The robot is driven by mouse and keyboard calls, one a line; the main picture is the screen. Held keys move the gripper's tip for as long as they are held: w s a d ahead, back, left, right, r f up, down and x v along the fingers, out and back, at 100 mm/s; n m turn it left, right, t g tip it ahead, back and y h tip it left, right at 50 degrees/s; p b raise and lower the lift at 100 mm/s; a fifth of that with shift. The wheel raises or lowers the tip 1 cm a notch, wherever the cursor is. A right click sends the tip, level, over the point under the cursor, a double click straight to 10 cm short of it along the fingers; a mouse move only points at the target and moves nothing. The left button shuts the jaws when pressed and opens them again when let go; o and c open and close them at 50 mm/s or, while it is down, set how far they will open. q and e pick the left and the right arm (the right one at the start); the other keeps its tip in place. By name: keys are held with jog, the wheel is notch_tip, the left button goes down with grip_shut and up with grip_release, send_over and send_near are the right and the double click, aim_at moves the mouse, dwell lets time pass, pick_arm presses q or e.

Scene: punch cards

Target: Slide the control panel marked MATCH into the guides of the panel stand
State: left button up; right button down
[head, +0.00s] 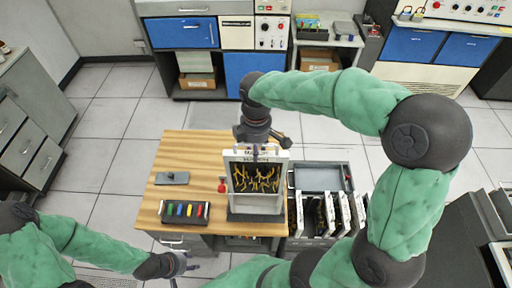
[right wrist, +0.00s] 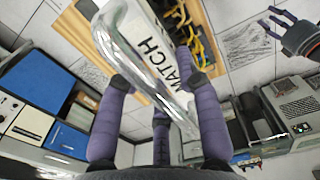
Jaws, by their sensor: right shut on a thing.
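The MATCH control panel (head: 255,180) is a pale frame with yellow wires on a dark face, held near upright over the table. Its MATCH label (right wrist: 152,50) reads clearly in the right wrist view. The panel stand's dark base (head: 255,217) shows below the panel at the table's front. The panel hides most of the stand, and I cannot tell whether its edges are inside the guides. My left gripper (head: 182,264) is empty and open, low at the left front; it also shows in the right wrist view (right wrist: 270,24).
The wooden table (head: 185,145) holds a grey device (head: 172,178), a red knob (head: 222,187) and a dark rack of coloured pieces (head: 186,211). A grey crate (head: 318,176) with several upright panels (head: 328,213) adjoins it on the right. The table's back left is clear.

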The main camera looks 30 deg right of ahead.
jog(key=shift+w, duration=0.1)
notch_tip(320, 180, down, 7)
jog(key=b, duration=0.5)
dwell(1.0)
dwell(0.4)
notch_tip(320, 180, down, 7)
jog(key=b, duration=0.4)
jog(key=shift+b, duration=0.3)
dwell(0.8)
dwell(0.4)
jog(key=shift+f+b, duration=0.9)
jog(key=shift+f, duration=0.3)
